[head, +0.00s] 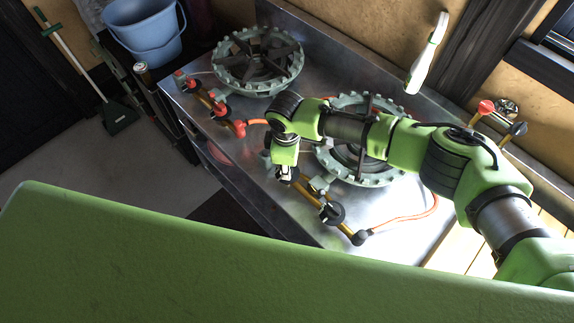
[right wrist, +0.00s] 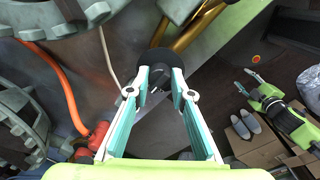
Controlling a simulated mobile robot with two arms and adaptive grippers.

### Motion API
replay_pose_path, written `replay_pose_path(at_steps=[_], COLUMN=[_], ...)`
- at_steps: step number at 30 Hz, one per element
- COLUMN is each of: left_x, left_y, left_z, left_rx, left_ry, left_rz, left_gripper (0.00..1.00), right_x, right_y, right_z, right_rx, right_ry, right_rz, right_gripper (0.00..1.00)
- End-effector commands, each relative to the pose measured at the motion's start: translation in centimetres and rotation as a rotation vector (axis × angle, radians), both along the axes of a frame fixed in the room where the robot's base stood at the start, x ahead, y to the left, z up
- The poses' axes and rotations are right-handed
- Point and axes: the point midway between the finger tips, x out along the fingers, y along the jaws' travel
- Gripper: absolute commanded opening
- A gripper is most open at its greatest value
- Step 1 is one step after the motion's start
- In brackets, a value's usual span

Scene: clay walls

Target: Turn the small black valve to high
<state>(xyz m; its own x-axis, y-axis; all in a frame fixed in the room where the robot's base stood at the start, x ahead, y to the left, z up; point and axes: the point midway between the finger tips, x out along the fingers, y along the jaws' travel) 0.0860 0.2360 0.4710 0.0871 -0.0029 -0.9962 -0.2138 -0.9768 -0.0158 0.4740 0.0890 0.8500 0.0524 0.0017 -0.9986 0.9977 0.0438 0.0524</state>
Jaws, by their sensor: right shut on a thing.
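My right arm reaches in from the right in the head view. Its gripper (head: 286,174) points down at the near gas pipe at the front of the steel table. In the right wrist view its two fingers (right wrist: 160,76) are shut on a round black valve knob (right wrist: 156,62), one on each side. In the head view this knob is mostly hidden under the gripper. Another black valve (head: 332,212) sits lower on the same pipe. My left gripper (right wrist: 248,82) is out of the head view; in the right wrist view it appears small, with its fingers apart and empty.
Two toothed burners (head: 257,62) stand on the steel table (head: 305,30), one partly under my right arm. An orange hose (head: 405,217) curves beside the near one. Red valves (head: 238,129) are on the far pipe. A blue bucket (head: 146,38) stands at upper left.

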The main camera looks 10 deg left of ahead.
Motion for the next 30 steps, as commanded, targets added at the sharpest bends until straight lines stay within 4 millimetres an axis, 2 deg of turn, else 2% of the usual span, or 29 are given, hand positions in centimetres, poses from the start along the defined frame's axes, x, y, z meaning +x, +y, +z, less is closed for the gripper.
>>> replay_pose_path(at_steps=[8,30], left_x=[0.3,0.4], left_y=[0.0,0.0], left_z=[-0.5,-2.3], left_rx=[-0.001,0.000], left_ry=[-0.005,-0.006], left_rz=[0.000,0.000], left_gripper=[0.42,0.42], right_x=[-0.1,0.0], right_y=[0.0,-0.2], right_z=[-0.2,-0.2], right_rx=[0.002,0.001], right_ry=[0.001,0.001], right_rz=[0.168,0.866], right_gripper=[0.00,0.00])
